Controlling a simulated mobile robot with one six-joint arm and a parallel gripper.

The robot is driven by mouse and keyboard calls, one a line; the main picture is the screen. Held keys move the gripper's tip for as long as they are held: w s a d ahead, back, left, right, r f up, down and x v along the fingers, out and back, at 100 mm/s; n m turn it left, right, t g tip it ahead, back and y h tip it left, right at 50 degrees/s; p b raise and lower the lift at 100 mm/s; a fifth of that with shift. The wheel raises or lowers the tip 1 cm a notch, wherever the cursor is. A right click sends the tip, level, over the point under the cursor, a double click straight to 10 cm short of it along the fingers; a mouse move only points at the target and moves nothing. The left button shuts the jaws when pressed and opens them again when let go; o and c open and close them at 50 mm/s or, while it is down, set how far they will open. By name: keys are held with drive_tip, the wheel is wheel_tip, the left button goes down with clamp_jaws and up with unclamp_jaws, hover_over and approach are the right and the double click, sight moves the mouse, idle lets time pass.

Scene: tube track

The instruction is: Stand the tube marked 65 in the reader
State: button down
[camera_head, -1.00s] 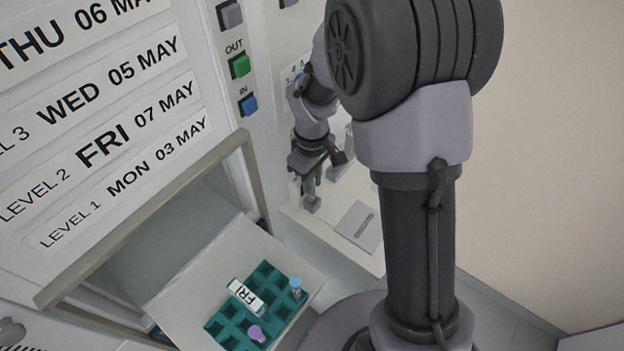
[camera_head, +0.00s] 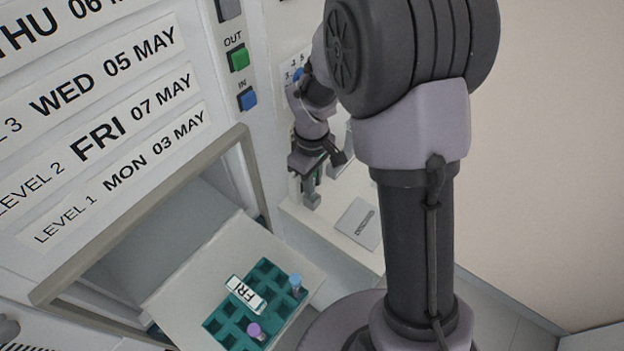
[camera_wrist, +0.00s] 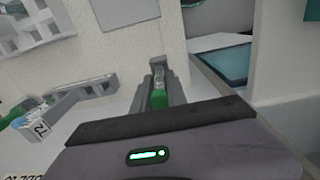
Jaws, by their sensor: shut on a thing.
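My gripper (camera_head: 311,190) is over the white ledge at the right of the panel in the head view. In the wrist view my gripper (camera_wrist: 159,84) is shut on a tube with a green part (camera_wrist: 158,98) and a pale clear part between its fingers. I cannot read a number on this tube. The reader cannot be told for certain in these frames.
A tray drawer holds a teal rack (camera_head: 225,328) with a blue-capped tube (camera_head: 295,282), a purple-capped tube (camera_head: 255,331) and a white FRI tag (camera_head: 246,294). A grey plate (camera_head: 359,222) lies on the ledge. A grey rack (camera_wrist: 84,92) stands left in the wrist view.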

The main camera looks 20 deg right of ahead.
drive_tip(key=shift+f, duration=0.15)
drive_tip(key=shift+f+b, duration=0.45)
drive_tip(key=shift+f, duration=0.05)
drive_tip(key=c, duration=1.3)
unclamp_jaws()
drive_tip(key=shift+o, duration=0.2)
drive_tip(key=shift+r, duration=0.1)
wheel_tip(320, 180, up, 17)
drive_tip(key=p, duration=0.5)
drive_tip(key=shift+p, duration=0.3)
drive_tip(key=shift+r, duration=0.1)
